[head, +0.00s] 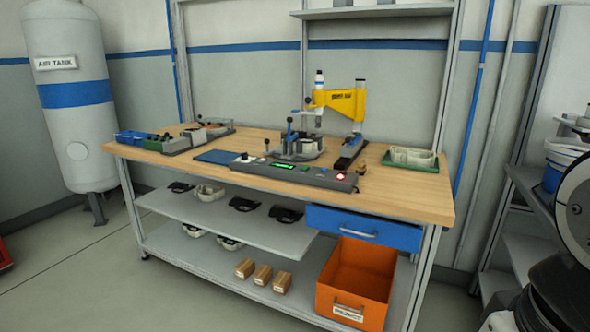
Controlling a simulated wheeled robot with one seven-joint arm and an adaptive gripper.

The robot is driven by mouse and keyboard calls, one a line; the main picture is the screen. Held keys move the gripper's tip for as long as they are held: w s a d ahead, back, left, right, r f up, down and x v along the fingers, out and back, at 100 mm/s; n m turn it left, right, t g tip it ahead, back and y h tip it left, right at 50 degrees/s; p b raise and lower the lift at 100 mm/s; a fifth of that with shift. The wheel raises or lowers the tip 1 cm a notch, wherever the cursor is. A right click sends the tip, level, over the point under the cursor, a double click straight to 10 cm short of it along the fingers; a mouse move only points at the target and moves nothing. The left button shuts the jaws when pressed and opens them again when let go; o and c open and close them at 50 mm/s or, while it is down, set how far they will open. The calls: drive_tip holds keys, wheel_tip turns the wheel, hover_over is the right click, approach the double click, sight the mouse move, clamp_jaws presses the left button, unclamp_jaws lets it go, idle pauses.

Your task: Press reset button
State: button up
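A grey control panel (265,170) lies along the front of the wooden workbench (410,196). No label is readable, so I cannot tell which one is the reset button. Parts of my arm show at the right edge, well away from the panel. My gripper is not in view.
A yellow press (340,100) and a fixture with levers (297,146) stand behind the panel. A green tray (412,160) is at the right, and blue bins (133,137) are at the left. A blue drawer (364,228) and orange crate (355,275) are below.

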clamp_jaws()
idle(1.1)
